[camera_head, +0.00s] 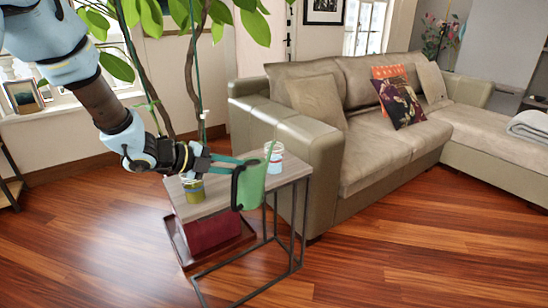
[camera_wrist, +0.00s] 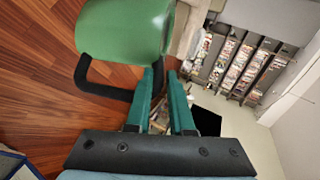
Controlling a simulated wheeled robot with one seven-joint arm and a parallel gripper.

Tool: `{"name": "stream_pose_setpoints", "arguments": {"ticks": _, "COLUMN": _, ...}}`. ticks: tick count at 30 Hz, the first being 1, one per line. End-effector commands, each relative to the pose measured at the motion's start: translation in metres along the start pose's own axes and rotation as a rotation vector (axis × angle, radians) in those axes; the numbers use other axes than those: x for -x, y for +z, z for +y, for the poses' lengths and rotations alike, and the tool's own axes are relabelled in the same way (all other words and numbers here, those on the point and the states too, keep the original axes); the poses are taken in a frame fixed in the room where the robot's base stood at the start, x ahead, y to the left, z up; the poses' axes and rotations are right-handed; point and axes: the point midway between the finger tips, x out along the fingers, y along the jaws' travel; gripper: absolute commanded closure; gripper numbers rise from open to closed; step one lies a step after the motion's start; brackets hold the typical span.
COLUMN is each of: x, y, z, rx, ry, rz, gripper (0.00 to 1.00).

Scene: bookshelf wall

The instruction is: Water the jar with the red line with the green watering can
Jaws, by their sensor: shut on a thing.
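My gripper (camera_head: 236,164) is shut on the black handle of the green watering can (camera_head: 250,187). The can hangs in front of the side table's near edge, tilted, with its thin spout rising to the right. In the wrist view the can (camera_wrist: 125,28) fills the upper left, and its black handle runs to the teal fingers (camera_wrist: 162,75). A pale jar (camera_head: 275,165) with a reddish band near its top stands at the table's far right, partly hidden by the spout. A second jar (camera_head: 193,189), olive-green with a pale top, stands at the table's left below my wrist.
The small side table (camera_head: 215,204) has a wooden top and thin dark metal legs, with a dark red object (camera_head: 213,232) below. A beige sofa (camera_head: 318,150) stands close on the right. A leafy plant (camera_head: 190,75) rises behind. The wooden floor in front is clear.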

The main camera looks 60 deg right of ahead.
Motion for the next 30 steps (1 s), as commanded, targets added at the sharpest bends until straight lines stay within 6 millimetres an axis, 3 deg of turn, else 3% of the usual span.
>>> {"name": "stream_pose_setpoints", "arguments": {"ticks": 1, "x": -0.004, "y": 0.001, "z": 0.009, "rx": -0.008, "ry": -0.014, "rz": -0.002, "gripper": 1.00}}
{"name": "stream_pose_setpoints", "arguments": {"ticks": 15, "x": -0.011, "y": -0.001, "z": 0.038, "rx": -0.079, "ry": -0.110, "rz": -0.024, "gripper": 1.00}}
{"name": "stream_pose_setpoints", "arguments": {"ticks": 30, "x": -0.009, "y": -0.003, "z": 0.037, "rx": -0.093, "ry": -0.128, "rz": -0.029, "gripper": 1.00}}
